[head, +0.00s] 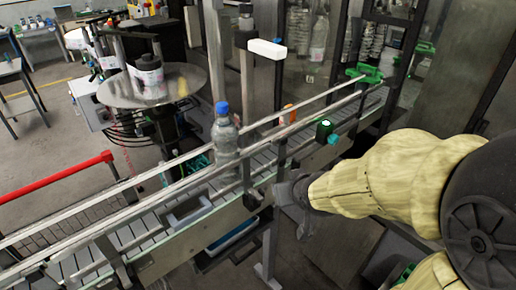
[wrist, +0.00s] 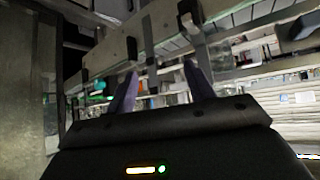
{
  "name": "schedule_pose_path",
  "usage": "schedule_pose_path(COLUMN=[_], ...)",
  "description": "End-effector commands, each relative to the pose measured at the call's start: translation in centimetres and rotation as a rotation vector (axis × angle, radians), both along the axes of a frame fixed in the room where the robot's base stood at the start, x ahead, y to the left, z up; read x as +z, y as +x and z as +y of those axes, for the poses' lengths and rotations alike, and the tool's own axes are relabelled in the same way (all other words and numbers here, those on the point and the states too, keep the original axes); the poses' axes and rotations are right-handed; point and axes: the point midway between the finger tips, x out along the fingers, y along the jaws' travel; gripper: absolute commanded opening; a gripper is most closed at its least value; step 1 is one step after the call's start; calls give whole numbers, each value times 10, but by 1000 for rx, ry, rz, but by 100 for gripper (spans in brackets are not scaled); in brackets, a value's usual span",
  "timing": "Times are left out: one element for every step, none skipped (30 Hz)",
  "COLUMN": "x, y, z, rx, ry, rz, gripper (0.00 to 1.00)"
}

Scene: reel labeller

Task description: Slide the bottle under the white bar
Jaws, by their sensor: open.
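A clear bottle with a blue cap (head: 225,135) stands upright on the conveyor (head: 150,222), between the two guide rails, in the head view. The white bar (head: 267,49) is a short block held above the conveyor, up and to the right of the bottle. My gripper (head: 290,192) is at the near side of the conveyor, right of the bottle and below the rail. In the wrist view my gripper (wrist: 160,88) shows two fingers apart with nothing between them. I cannot make out the bottle in the wrist view.
The near guide rail (head: 185,184) runs along the conveyor between my gripper and the bottle. A round turntable (head: 150,85) with a white reel is behind. A red barrier (head: 60,173) is at left.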

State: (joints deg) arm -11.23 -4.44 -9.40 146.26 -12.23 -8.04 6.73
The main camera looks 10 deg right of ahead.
Motion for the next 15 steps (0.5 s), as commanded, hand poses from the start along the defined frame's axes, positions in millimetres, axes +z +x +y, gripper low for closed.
schedule_pose_path(x=[9,18,31,41,50,64,74,83,94,102,109,116,121,124,127], y=[10,16,22,25,28,30,31,31,30,28,27,25,24,23,22], z=[9,14,22,27,34,42,48,53,60,64,68,72,74,76,77], rx=[36,59,89,113,137,171,197,221,251,271,289,309,321,330,337], ry=[17,28,48,63,81,107,127,147,171,190,205,223,234,242,250], rz=[-98,-156,-234,-292,-348,-421,-473,-520,-576,-613,-644,-677,-697,-710,-724], gripper=[53,53,53,53,53,53,53,53,53,53,53,53,53,53,53])
